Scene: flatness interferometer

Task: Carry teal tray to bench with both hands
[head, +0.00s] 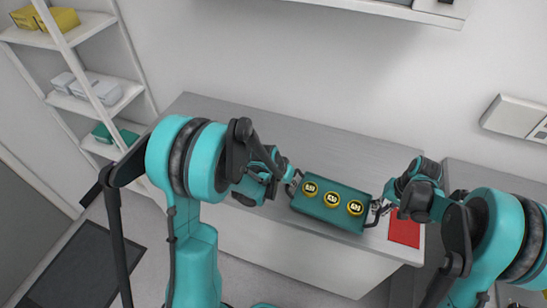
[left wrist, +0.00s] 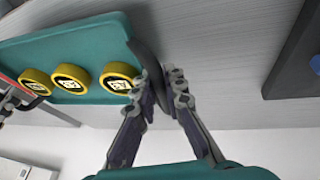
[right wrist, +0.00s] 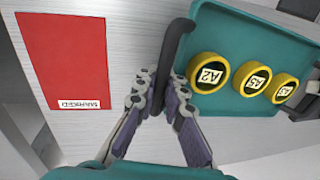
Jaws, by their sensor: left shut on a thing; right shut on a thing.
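The teal tray (head: 335,222) is at the bench (head: 290,145), near its front edge, with three yellow-rimmed round pieces in a row in it. In the right wrist view the pieces bear labels, A2 (right wrist: 209,73) nearest my right gripper. My left gripper (head: 290,183) is shut on the dark handle at the tray's left end; the handle also shows in the left wrist view (left wrist: 148,65). My right gripper (head: 379,208) is shut on the handle (right wrist: 174,45) at the right end. The tray looks level; I cannot tell whether it touches the bench top.
A red mat (head: 405,230) marked "MARKED" lies on the bench right of the tray. A shelf unit (head: 100,110) with yellow, white and green boxes stands at the left. The bench behind the tray is clear. A dark floor mat (head: 72,268) lies at lower left.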

